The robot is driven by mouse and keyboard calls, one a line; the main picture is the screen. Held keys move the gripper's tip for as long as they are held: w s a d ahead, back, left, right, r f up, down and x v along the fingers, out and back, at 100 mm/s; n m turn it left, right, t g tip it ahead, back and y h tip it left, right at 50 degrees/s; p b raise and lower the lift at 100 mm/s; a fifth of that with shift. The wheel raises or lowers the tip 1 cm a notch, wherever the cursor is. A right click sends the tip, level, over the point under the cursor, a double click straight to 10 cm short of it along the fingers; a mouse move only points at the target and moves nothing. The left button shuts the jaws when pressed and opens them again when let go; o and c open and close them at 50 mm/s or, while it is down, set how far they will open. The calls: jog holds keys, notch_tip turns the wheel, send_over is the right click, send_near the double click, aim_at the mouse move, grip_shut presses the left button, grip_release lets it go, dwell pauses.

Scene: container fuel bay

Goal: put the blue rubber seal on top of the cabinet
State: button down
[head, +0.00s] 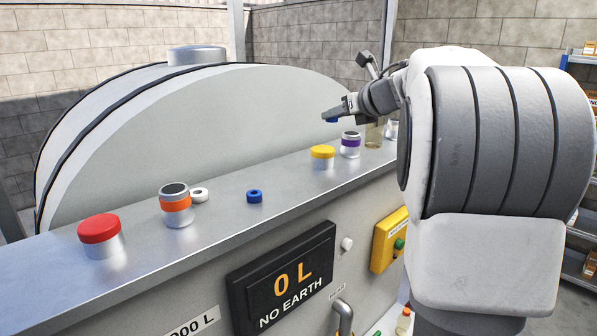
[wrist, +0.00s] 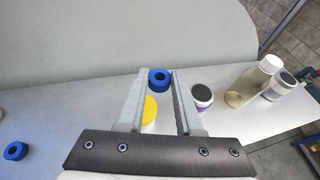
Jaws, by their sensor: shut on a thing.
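My gripper (head: 335,113) is shut on a blue rubber seal (head: 331,120), a small ring held at the fingertips. In the wrist view the held seal (wrist: 159,80) sits between the tips of the two fingers. It is in the air above the far part of the long grey cabinet's top (head: 290,184), behind the yellow-lidded jar and the purple-banded jar. A second blue ring (head: 255,196) lies flat on the cabinet top, nearer the middle; it also shows at the left of the wrist view (wrist: 15,151).
On the cabinet top stand a red-lidded jar (head: 100,236), an orange-banded jar (head: 176,206), a white ring (head: 199,195), a yellow-lidded jar (head: 322,157), a purple-banded jar (head: 350,145) and a clear bottle (wrist: 252,82). A large grey tank (head: 240,110) rises behind. Bare top surrounds the second ring.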

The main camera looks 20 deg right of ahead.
jog(key=b, duration=0.1)
send_over(311, 182)
notch_tip(311, 182, down, 6)
jog(key=shift+s+f, duration=0.1)
jog(key=shift+f, duration=0.1)
jog(key=shift+f+b, duration=0.65)
jog(key=shift+f, duration=1.45)
jog(key=shift+f, duration=0.2)
jog(key=c, duration=0.6)
grip_release()
jog(key=shift+r, duration=0.1)
jog(key=shift+r, duration=0.2)
